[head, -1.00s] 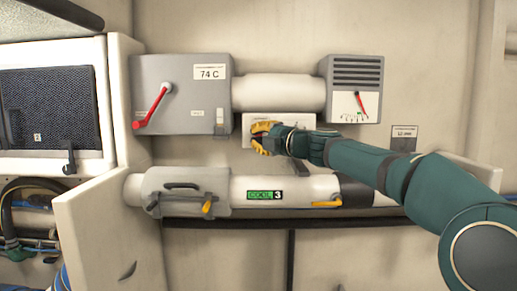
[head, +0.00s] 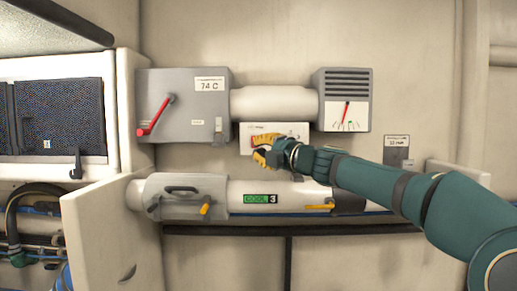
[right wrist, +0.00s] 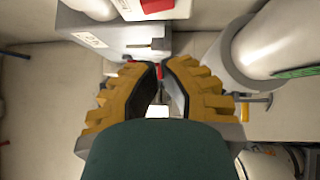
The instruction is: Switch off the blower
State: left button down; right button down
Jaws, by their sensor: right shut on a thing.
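A white panel (head: 290,130) sits on the wall below a pale duct. My right gripper (head: 262,149), with yellow finger pads, is at the left part of this panel. In the right wrist view the gripper (right wrist: 160,72) has its pads close together, shut on a small part with a bit of red showing between the tips. The fingers hide most of that part, so I cannot tell its shape or setting. The vented grey unit (head: 343,88) on the right has a dial with a red needle (head: 346,112). My left gripper is not in view.
A grey box (head: 185,85) marked 74 C carries a red lever (head: 153,116), left of the panel. Below runs a pale pipe (head: 300,194) with a green COOL 3 label (head: 260,198) and yellow handles. An open door panel (head: 100,235) juts out at lower left.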

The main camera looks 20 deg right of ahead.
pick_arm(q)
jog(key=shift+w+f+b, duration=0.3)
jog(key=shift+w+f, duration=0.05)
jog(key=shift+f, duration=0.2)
pick_arm(e)
jog(key=v, duration=0.7)
jog(key=shift+d+f, duration=0.25)
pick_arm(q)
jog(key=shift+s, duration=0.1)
pick_arm(e)
jog(key=shift+w, duration=0.1)
